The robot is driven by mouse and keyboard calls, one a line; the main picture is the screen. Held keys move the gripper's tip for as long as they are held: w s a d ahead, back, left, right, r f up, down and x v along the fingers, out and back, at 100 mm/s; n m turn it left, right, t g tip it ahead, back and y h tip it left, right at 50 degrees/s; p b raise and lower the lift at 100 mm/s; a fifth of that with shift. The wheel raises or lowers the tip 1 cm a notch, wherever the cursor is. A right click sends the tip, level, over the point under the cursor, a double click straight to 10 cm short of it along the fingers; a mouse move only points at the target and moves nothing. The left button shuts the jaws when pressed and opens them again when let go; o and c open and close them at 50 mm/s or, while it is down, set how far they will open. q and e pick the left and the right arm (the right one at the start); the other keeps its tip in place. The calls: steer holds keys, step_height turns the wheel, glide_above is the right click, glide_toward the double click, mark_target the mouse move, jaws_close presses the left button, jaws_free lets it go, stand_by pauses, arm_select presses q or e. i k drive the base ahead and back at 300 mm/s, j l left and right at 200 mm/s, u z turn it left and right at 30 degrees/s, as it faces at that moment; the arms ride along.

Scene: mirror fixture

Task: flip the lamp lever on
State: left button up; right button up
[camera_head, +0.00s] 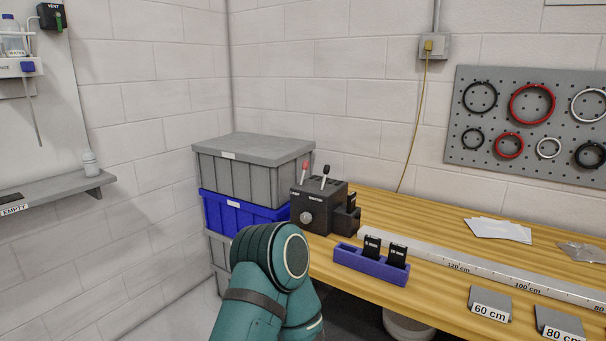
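A black control box (322,222) stands on the left end of the wooden bench. Small labels sit on the box, too small to read surely, so I cannot tell which lever is the lamp's. A round knob (306,217) is on its front. One of my teal arms rises from the bottom in front of the bench's left end. Neither gripper shows.
Grey and blue crates (243,212) are stacked left of the bench. A blue holder (371,265) with two black cards and a marked rail (470,268) lie on the bench. A pegboard (530,115) with rings hangs on the wall. A shelf (58,192) is at left.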

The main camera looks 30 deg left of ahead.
mark_target(306, 163)
steer(key=i+j+u, duration=0.15)
steer(key=j, duration=0.3)
steer(key=i+j+u, duration=0.15)
steer(key=j, duration=0.3)
steer(key=i+j+u, duration=0.15)
steer(key=j, duration=0.25)
steer(key=i+j+u, duration=0.15)
steer(key=j, duration=0.25)
steer(key=i+j+u, duration=0.15)
steer(key=i+j, duration=0.2)
